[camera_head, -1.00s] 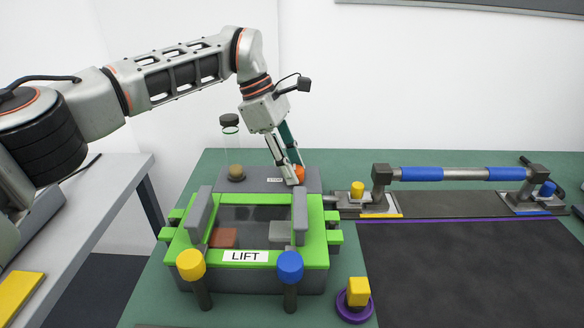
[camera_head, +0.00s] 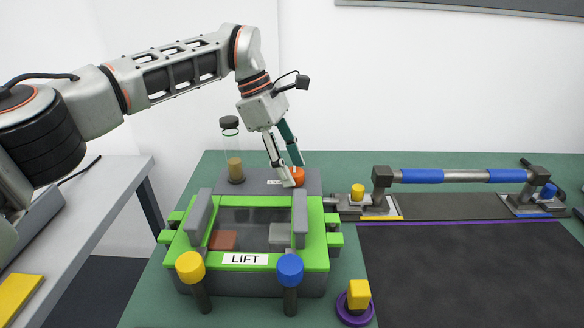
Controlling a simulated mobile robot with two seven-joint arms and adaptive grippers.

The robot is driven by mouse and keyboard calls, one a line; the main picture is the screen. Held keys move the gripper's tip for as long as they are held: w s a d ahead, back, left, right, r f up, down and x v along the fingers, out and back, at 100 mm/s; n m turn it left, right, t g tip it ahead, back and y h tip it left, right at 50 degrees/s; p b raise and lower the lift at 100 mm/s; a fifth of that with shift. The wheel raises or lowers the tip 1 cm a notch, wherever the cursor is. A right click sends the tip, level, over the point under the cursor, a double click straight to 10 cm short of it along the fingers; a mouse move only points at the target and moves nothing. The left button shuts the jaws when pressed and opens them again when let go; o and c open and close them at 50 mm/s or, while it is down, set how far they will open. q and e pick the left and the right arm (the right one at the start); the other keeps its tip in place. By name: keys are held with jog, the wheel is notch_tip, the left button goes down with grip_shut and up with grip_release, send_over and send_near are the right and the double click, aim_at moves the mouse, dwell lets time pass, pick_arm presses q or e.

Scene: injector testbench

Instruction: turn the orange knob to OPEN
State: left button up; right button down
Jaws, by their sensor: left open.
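The orange knob (camera_head: 299,175) sits on the grey block (camera_head: 255,180) behind the green-framed fixture. My left gripper (camera_head: 293,175) points down at the knob with its jaws open. One pale fingertip is in front of and left of the knob, and the other finger, with a teal part, is behind it. The fingers partly cover the knob, and I cannot tell whether they touch it. A small white label (camera_head: 274,182) left of the knob is partly hidden and too small to read. My right gripper is not in view.
A clear cylinder (camera_head: 231,140) with brown content and a dark cap stands left of the knob. The fixture labelled LIFT has yellow (camera_head: 190,266) and blue (camera_head: 290,268) knobbed posts in front. A blue-gripped bar (camera_head: 455,175) stands to the right.

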pick_arm(q)
jog(key=v, duration=1.1)
jog(key=shift+r, duration=0.1)
